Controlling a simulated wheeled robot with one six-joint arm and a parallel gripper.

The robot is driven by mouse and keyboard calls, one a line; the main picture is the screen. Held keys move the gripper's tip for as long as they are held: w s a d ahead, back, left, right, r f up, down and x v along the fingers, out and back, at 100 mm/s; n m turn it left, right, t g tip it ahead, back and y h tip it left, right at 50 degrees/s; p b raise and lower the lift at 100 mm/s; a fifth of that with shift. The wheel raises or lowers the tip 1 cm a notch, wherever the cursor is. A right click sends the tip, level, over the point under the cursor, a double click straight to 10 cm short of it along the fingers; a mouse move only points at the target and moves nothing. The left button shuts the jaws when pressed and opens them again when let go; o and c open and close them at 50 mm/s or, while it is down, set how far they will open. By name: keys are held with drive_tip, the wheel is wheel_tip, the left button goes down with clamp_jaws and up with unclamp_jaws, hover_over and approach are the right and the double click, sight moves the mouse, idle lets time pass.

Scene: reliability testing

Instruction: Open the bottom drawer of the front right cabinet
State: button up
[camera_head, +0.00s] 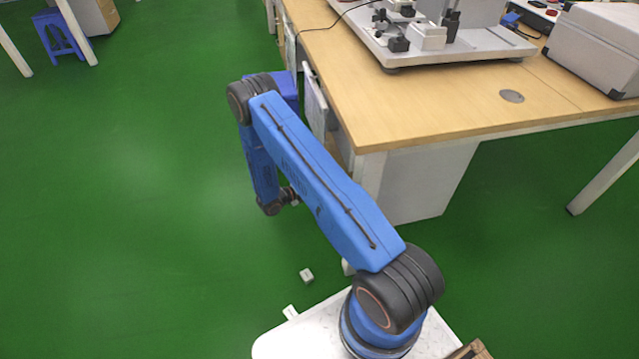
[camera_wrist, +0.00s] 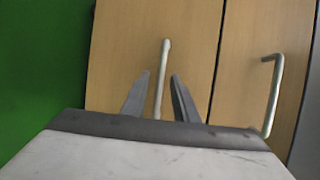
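In the wrist view, my gripper (camera_wrist: 160,76) is open, with one dark finger on each side of a pale bar handle (camera_wrist: 164,62). I cannot tell whether the fingers touch it. The handle is on a wooden drawer front (camera_wrist: 120,55), the one nearest the green floor in this view, and that front looks closed. A second wooden front (camera_wrist: 250,40) with its own handle (camera_wrist: 275,85) lies to its right. In the head view, the cabinet (camera_head: 428,185) under the near end of the desk shows its pale side. My arm hides its drawer fronts and my gripper there.
The wooden desk (camera_head: 440,100) carries equipment (camera_head: 430,35) and a grey case (camera_head: 600,45). A pale panel with a handle (camera_head: 314,105) stands along the desk's left side. A small white block (camera_head: 306,275) lies on the floor.

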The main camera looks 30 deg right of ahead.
clamp_jaws()
idle(1.3)
